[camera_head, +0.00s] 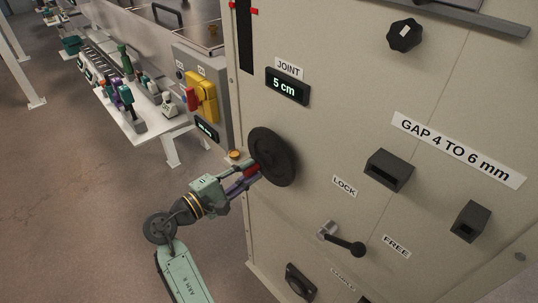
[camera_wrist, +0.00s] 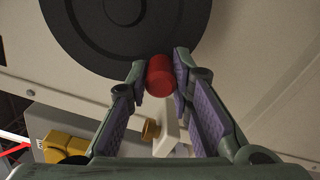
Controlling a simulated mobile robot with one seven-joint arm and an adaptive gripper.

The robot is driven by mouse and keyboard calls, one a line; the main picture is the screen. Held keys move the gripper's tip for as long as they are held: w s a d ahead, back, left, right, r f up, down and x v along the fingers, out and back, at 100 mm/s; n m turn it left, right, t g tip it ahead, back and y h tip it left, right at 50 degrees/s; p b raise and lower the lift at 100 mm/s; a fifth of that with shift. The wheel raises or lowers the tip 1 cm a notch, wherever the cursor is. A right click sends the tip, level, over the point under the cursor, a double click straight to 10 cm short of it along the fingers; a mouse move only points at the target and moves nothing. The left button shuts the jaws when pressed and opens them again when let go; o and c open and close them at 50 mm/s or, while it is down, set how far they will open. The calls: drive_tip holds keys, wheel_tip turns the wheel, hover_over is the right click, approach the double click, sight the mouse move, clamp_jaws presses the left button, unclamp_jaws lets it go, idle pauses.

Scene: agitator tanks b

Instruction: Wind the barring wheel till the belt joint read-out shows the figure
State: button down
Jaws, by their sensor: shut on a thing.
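The barring wheel (camera_head: 273,157) is a black disc on the beige cabinet face. It also fills the top of the wrist view (camera_wrist: 90,25). Its red handle (camera_wrist: 160,76) sits between my gripper's (camera_wrist: 160,80) two purple-padded fingers, which are shut on it. In the head view my gripper (camera_head: 250,174) reaches the wheel's left side from the lower left. The joint read-out (camera_head: 287,87) is a black display above the wheel, under a JOINT label, and shows "5 cm". The figure the task names does not show in a way I can tell.
Below right of the wheel is a black lever (camera_head: 343,242) between LOCK and FREE labels, its knob toward FREE. A black knob (camera_head: 405,35) and dark boxes (camera_head: 388,171) stick out of the cabinet. A yellow-and-red switch (camera_head: 203,97) and a cluttered white table (camera_head: 135,115) stand left. Floor at left is clear.

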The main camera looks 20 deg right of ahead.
sight(268, 177)
drive_tip(key=shift+s+d, duration=0.1)
drive_tip(key=n, duration=0.1)
drive_tip(key=s+n, duration=0.1)
drive_tip(key=f+n, duration=0.1)
drive_tip(key=n, duration=0.1)
drive_tip(key=shift+s+d, duration=0.35)
drive_tip(key=shift+s, duration=0.05)
drive_tip(key=shift+s+d+n, duration=0.1)
drive_tip(key=shift+s+n, duration=0.1)
drive_tip(key=shift+n, duration=0.4)
drive_tip(key=shift+s+d+f+n, duration=0.15)
drive_tip(key=shift+s+n, duration=0.15)
drive_tip(key=shift+n, duration=0.25)
drive_tip(key=shift+s+d+r+n, duration=0.1)
drive_tip(key=shift+s+n, duration=0.2)
drive_tip(key=shift+n, duration=0.25)
drive_tip(key=shift+c, duration=2)
unclamp_jaws()
drive_tip(key=shift+f, duration=0.1)
drive_tip(key=shift+a, duration=0.1)
